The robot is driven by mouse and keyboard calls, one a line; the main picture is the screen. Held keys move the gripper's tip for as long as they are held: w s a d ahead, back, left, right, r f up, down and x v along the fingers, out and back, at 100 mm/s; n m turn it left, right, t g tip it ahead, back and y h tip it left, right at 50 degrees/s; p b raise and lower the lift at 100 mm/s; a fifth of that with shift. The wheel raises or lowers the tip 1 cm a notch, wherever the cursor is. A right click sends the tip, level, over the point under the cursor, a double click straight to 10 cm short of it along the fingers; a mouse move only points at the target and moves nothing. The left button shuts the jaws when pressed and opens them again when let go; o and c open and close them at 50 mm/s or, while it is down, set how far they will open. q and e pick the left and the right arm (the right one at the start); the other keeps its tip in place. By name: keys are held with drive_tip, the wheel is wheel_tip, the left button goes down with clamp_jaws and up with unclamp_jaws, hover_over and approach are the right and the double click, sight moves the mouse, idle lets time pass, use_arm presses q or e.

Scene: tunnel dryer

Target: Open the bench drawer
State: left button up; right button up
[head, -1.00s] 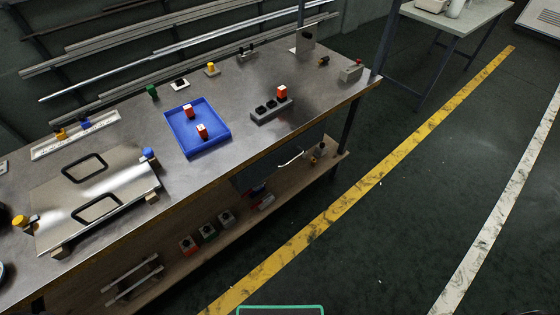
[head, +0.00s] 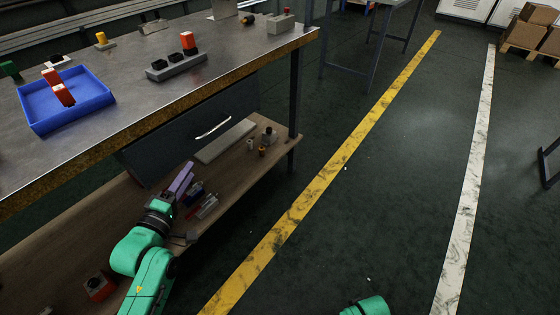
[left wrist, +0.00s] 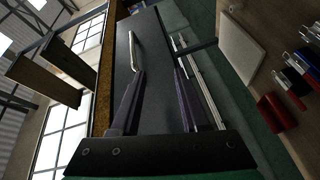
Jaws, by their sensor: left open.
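The bench drawer (head: 175,138) has a dark grey front under the bench top, and it looks shut. Its pale bar handle (head: 213,128) is on the front. My left gripper (head: 182,185), with purple fingers, is below and left of the handle, in front of the bench and apart from it. In the left wrist view my left gripper (left wrist: 160,75) is open and empty, facing the drawer front (left wrist: 152,45). The handle (left wrist: 137,52) shows there beyond the tip of the left-hand finger. My right gripper is out of view; only a green part of my right arm shows at the bottom.
The bench top (head: 130,95) overhangs the drawer and carries a blue tray (head: 70,112) and a grey block with buttons (head: 177,66). The lower shelf (head: 230,160) holds a flat pale box and small parts.

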sight(217, 125)
use_arm(q)
drive_tip(key=shift+n+t+h, duration=0.3)
drive_tip(key=shift+t+h, duration=0.1)
drive_tip(key=shift+h, duration=0.2)
drive_tip(key=w+d+r, duration=0.1)
drive_tip(key=w+d, duration=0.1)
drive_tip(key=w, duration=0.2)
drive_tip(key=w+d+r+b, duration=0.1)
drive_tip(key=w+d+r, duration=0.1)
drive_tip(key=w, duration=0.3)
drive_tip(key=w+d+r, duration=0.1)
drive_tip(key=w+d, duration=0.1)
drive_tip(key=w, duration=0.2)
drive_tip(key=shift+w+d+r, duration=0.25)
drive_tip(key=shift+w+d, duration=0.1)
drive_tip(key=shift+d, duration=0.05)
clamp_jaws()
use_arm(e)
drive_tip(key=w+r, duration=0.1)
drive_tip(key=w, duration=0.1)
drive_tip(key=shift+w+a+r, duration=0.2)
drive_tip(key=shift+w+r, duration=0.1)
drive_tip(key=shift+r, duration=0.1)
